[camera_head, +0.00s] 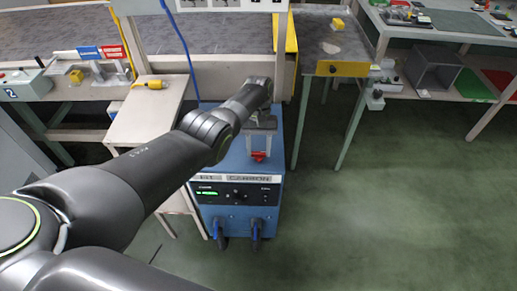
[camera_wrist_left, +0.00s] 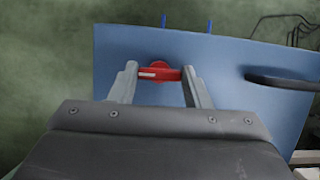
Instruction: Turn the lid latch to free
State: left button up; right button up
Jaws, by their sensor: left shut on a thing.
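The red lid latch (camera_wrist_left: 159,72) sits on the blue lid of a box-shaped machine (camera_head: 240,215). In the left wrist view it has a round base and a short bar with a white mark, lying crosswise. My left gripper (camera_wrist_left: 160,75) is shut on the latch, one finger at each end of the bar. In the head view the latch (camera_head: 258,156) shows as a small red spot below my left gripper (camera_head: 259,150). The blue lid also shows in the left wrist view (camera_wrist_left: 225,110). My right gripper is in neither view.
A black handle (camera_wrist_left: 283,81) rises from the lid to the right of the latch. A narrow side table (camera_head: 150,125) with a yellow tool (camera_head: 152,85) stands left of the machine. A conveyor frame stands behind. The green floor at right is clear.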

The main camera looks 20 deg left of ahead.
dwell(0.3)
pick_arm(q)
jog(key=o, duration=1)
jog(key=shift+r, duration=0.1)
